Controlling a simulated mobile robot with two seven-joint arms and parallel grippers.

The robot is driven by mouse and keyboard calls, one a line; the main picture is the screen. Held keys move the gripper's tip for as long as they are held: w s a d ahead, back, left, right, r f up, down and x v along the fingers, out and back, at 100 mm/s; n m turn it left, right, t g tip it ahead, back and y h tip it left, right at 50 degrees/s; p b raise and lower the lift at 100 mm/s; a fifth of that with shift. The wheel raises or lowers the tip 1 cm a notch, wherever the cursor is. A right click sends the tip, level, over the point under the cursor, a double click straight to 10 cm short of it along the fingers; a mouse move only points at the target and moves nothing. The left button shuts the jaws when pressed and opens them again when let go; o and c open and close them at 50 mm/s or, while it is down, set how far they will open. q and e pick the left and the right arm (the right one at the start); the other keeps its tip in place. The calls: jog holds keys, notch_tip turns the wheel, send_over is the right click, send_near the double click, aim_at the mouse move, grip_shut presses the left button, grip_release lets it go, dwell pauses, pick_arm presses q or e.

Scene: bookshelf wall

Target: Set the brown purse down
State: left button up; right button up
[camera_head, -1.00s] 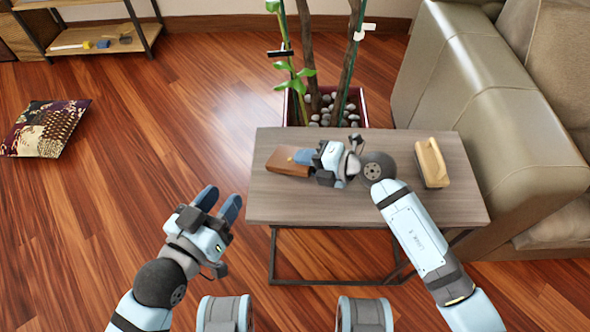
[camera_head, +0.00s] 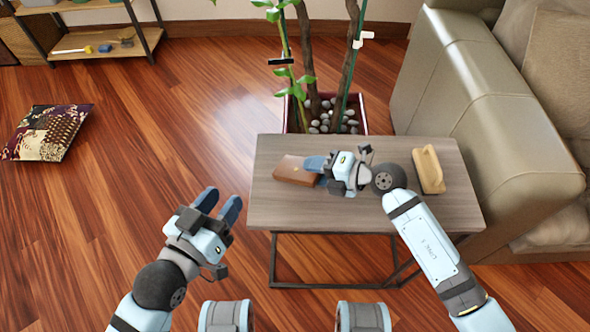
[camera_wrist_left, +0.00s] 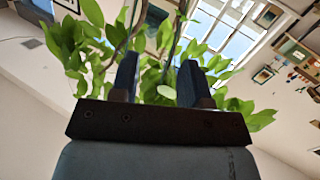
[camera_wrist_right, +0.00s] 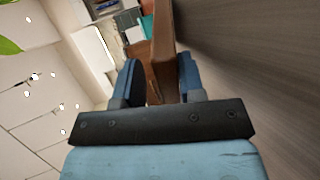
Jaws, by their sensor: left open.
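The brown purse (camera_head: 297,170) lies on the left part of the small wooden table (camera_head: 270,212). My right gripper (camera_head: 316,167) is at the purse's right end, low over the table. In the right wrist view the purse (camera_wrist_right: 164,45) shows between and beyond the fingers (camera_wrist_right: 157,80). These fingers are spread wide, with a visible gap on the left side. Whether the right finger touches the purse I cannot tell. My left gripper (camera_head: 218,205) is open and empty, over the floor left of the table. The left wrist view also shows its spread fingers (camera_wrist_left: 160,78).
A tan wooden object (camera_head: 428,170) lies on the table's right side. A potted plant (camera_head: 322,115) stands behind the table and a beige sofa (camera_head: 480,110) at its right. A patterned cushion (camera_head: 47,132) lies on the floor. The table's front middle is clear.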

jog(key=p+v, duration=0.2)
jog(key=v, duration=0.2)
jog(key=shift+r, duration=0.2)
jog(key=shift+s+d+p, duration=0.25)
jog(key=shift+d+p, duration=0.1)
jog(key=shift+d, duration=0.2)
pick_arm(q)
notch_tip(320, 180, up, 3)
jog(key=shift+r, duration=0.2)
jog(key=shift+f, duration=0.1)
jog(key=s+a+f+g+y+p, duration=0.3)
jog(key=a+f+g+p, duration=0.1)
jog(key=f+p, duration=0.4)
notch_tip(320, 180, down, 2)
jog(key=shift+a+f+g, duration=0.1)
jog(key=shift+a+g, duration=0.25)
jog(key=shift+g, duration=0.05)
pick_arm(e)
notch_tip(320, 180, up, 7)
jog(key=s+d, duration=0.1)
jog(key=d, duration=0.1)
jog(key=shift+d, duration=0.25)
